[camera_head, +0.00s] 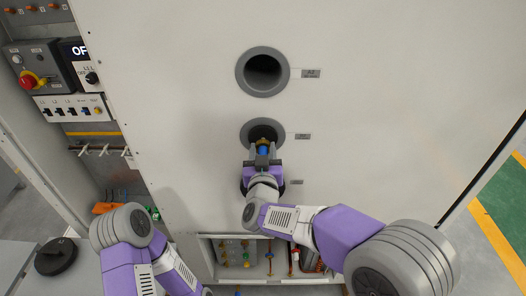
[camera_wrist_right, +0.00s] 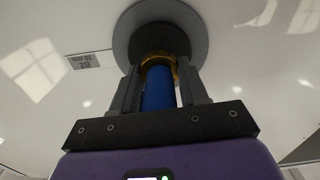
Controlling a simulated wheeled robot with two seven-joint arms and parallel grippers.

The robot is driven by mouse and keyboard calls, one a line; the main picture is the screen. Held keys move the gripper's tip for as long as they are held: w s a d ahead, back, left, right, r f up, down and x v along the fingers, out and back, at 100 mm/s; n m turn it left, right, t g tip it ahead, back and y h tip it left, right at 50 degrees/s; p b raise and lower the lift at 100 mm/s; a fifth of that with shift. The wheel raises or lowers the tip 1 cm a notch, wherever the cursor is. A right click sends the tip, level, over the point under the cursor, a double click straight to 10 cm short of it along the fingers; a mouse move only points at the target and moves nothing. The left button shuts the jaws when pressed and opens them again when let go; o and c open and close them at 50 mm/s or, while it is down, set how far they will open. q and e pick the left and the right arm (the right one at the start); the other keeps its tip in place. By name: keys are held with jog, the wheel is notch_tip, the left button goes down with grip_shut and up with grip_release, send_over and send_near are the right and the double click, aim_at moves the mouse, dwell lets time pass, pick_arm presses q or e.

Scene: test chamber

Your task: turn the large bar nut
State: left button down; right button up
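My right gripper (camera_head: 262,158) is at the middle round port (camera_head: 246,133) in the white panel. It is shut on a blue tool (camera_head: 263,150) with a brass-coloured end. In the right wrist view the blue tool (camera_wrist_right: 158,88) stands between the two dark fingers, its brass end (camera_wrist_right: 157,61) pointing into the dark opening of the grey port ring (camera_wrist_right: 196,22). The large bar nut cannot be made out; the inside of the port is dark and partly hidden by the tool. My left arm is at the lower left, and its gripper is not visible.
Another open port (camera_head: 263,72) is above, and a lower one is mostly hidden behind my right arm. A control box with a red knob (camera_head: 28,82) and switches is at the left. A low shelf with fittings (camera_head: 240,252) lies below. The panel's right side is clear.

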jog(key=shift+c, duration=1)
jog(key=shift+d+f+m+b, duration=0.1)
jog(key=shift+m+b, duration=1.2)
jog(key=shift+b, duration=0.15)
jog(key=m+b, duration=0.3)
jog(key=shift+m, duration=0.3)
jog(key=m+b, duration=0.4)
jog(key=shift+m, duration=0.3)
jog(key=m+b, duration=0.3)
jog(key=shift+m, duration=0.3)
jog(key=m+b, duration=0.3)
jog(key=m, duration=0.1)
jog(key=shift+f, duration=0.1)
jog(key=shift+m+b, duration=1.2)
jog(key=shift+m, duration=0.9)
